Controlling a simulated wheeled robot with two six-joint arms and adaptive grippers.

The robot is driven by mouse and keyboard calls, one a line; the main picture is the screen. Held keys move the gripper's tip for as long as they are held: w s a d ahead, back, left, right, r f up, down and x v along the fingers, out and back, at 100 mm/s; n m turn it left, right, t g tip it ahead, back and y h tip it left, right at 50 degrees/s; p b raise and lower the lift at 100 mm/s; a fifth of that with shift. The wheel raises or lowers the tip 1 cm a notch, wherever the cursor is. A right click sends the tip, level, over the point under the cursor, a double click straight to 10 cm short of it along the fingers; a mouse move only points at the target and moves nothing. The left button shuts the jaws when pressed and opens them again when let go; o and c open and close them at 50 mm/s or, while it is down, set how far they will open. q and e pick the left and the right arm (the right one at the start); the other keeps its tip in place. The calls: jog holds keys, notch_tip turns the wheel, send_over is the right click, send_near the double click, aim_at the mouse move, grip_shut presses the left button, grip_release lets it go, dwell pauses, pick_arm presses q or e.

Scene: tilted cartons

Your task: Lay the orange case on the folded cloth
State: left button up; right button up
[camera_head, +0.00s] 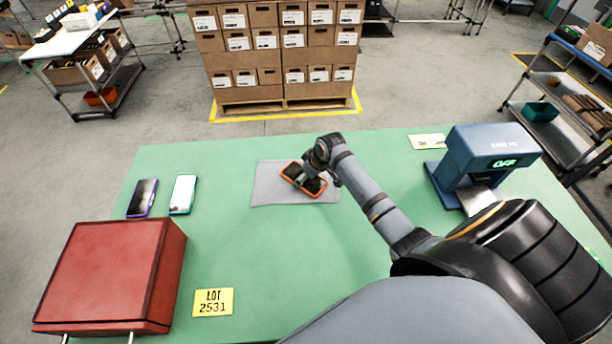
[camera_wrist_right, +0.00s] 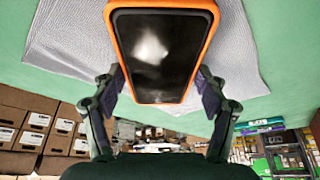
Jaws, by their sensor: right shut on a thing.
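The orange case (camera_head: 316,187), a phone-like case with a dark face, is over the grey folded cloth (camera_head: 267,190) in the head view. My right gripper (camera_head: 305,176) reaches in from the right and hides part of it. In the right wrist view the fingers of the right gripper (camera_wrist_right: 162,88) are shut on the two long sides of the orange case (camera_wrist_right: 160,97). The cloth (camera_wrist_right: 75,38) shows behind it. I cannot tell whether the case touches the cloth or is held just above it. My left gripper is not in view.
A purple-edged phone (camera_head: 142,198) and a teal-edged phone (camera_head: 183,194) lie left of the cloth. A red box (camera_head: 112,275) stands front left, near a yellow lot card (camera_head: 213,302). A blue machine (camera_head: 485,160) stands right. The green table (camera_head: 270,250) is clear before the cloth.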

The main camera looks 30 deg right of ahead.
jog(key=shift+s+f, duration=0.2)
jog(key=shift+f, duration=0.3)
jog(key=shift+c, duration=0.8)
jog(key=o, duration=1.4)
jog(key=shift+o, duration=1.1)
jog(key=shift+w+f, duration=0.1)
jog(key=shift+w, duration=0.1)
jog(key=shift+r, duration=0.2)
jog(key=shift+r, duration=0.35)
jog(key=v, duration=1.2)
jog(key=shift+r, duration=0.3)
jog(key=shift+w+d, duration=0.1)
